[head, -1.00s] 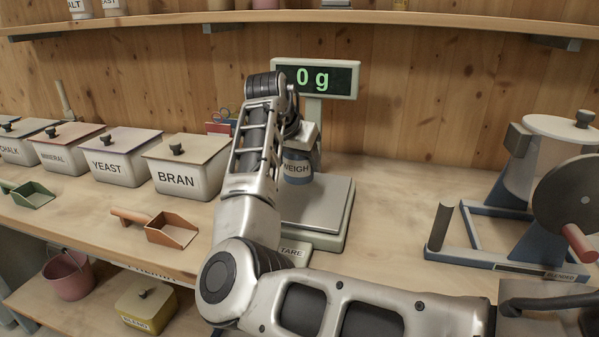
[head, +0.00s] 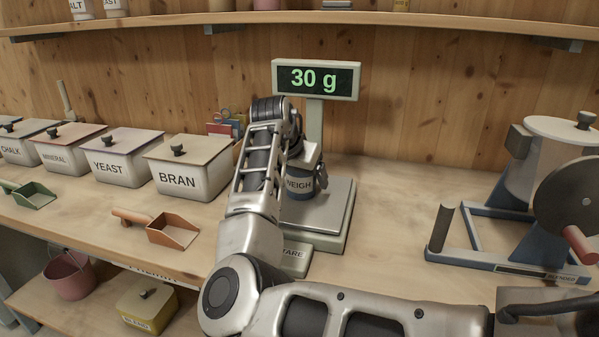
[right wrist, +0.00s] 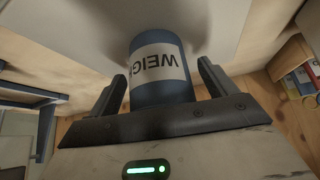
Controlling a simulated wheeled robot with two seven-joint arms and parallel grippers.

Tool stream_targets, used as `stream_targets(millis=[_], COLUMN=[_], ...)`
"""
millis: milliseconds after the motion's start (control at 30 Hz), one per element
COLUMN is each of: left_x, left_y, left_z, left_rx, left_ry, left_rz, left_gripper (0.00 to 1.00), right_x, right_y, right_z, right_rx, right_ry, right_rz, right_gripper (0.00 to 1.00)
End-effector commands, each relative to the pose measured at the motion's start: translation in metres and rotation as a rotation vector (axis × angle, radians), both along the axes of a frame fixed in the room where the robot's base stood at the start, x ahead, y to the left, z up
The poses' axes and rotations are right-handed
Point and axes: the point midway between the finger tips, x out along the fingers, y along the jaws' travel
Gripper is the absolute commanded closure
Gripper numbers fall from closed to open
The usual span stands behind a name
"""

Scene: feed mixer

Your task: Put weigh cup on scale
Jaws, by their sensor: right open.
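The weigh cup (head: 302,184), blue with a white WEIGH label, stands on the plate of the scale (head: 334,205). The scale's display (head: 316,79) reads 30 g. My right gripper (head: 312,172) is at the cup, and my right arm hides part of the cup and plate. In the right wrist view, the cup (right wrist: 158,70) stands between the two fingers of my right gripper (right wrist: 160,88), which are open with a gap on each side of it. My left gripper is not in view.
Lidded bins, including the BRAN bin (head: 190,165), stand on the left of the bench. A brown scoop (head: 172,230) lies in front of them. A blue-framed mixer (head: 535,185) stands at the right. Bare bench lies between scale and mixer.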

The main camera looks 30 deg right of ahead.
Motion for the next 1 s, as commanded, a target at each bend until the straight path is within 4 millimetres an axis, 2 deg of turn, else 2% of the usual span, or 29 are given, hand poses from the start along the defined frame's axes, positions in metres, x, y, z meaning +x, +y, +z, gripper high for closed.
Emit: stream_targets(millis=[167, 600, 800, 1000], left_x=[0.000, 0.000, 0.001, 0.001], left_y=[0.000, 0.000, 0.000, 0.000], left_z=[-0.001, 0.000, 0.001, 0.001], left_rx=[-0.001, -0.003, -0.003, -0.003], left_ry=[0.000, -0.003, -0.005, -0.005], left_rz=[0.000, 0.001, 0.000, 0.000], left_gripper=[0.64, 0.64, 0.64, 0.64], right_x=[-0.003, -0.026, -0.031, -0.032], right_y=[0.004, 0.047, 0.056, 0.057], right_z=[0.013, 0.087, 0.102, 0.104], right_rx=[-0.003, -0.002, -0.001, 0.000], right_ry=[-0.002, -0.003, -0.001, 0.000], right_rz=[-0.002, 0.001, 0.001, 0.001], right_gripper=[0.16, 0.16, 0.16, 0.16])
